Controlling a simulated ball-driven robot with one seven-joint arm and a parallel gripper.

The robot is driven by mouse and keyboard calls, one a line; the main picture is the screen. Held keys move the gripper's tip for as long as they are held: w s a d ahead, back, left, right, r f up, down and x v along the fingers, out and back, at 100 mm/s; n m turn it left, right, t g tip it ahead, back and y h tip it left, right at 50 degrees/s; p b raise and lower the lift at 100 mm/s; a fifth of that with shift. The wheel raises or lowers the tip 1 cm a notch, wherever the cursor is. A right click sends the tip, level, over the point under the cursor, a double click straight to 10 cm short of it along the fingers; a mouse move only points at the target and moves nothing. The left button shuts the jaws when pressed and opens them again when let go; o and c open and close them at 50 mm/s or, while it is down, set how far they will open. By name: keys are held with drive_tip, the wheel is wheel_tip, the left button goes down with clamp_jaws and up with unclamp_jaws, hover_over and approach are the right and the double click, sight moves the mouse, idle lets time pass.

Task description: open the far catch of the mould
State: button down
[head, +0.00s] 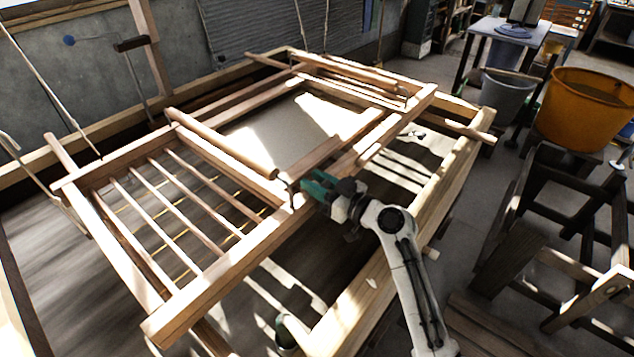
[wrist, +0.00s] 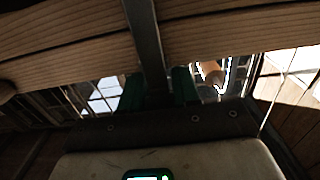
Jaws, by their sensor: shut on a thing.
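The mould (head: 215,262) is a large wooden frame with slats, hung by cords over a vat. My gripper (head: 304,187), with green fingers, is at the mould's near long beam, around its middle. In the wrist view, my gripper (wrist: 158,90) is shut on a dark metal catch bar (wrist: 145,40), with a green finger on each side. The bar runs up across the wooden beam (wrist: 60,55). In the head view my fingers mostly hide the catch, and I cannot tell whether it is open.
Loose wooden bars (head: 222,143) lie across the mould close to my gripper. The vat's wooden edge (head: 405,240) runs below my arm. An orange tub (head: 590,112) on a dark stand and a grey bucket (head: 508,95) are at the right. Cords (head: 45,80) hang at the left.

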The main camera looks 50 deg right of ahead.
drive_tip(key=shift+f+b, duration=0.15)
drive_tip(key=shift+b, duration=0.35)
drive_tip(key=shift+s+f+b, duration=0.1)
drive_tip(key=shift+b, duration=0.55)
drive_tip(key=shift+s+t+b, duration=0.15)
drive_tip(key=shift+t+b, duration=0.25)
drive_tip(key=shift+b, duration=0.7)
drive_tip(key=s+t+b, duration=0.1)
drive_tip(key=b, duration=0.5)
drive_tip(key=shift+d+t+b, duration=0.1)
drive_tip(key=shift+t+b, duration=0.2)
drive_tip(key=shift+s+b, duration=0.1)
drive_tip(key=shift+b, duration=0.45)
drive_tip(key=shift+s+r+t+b, duration=0.2)
drive_tip(key=shift+r+t+b, duration=0.15)
drive_tip(key=shift+b, duration=0.4)
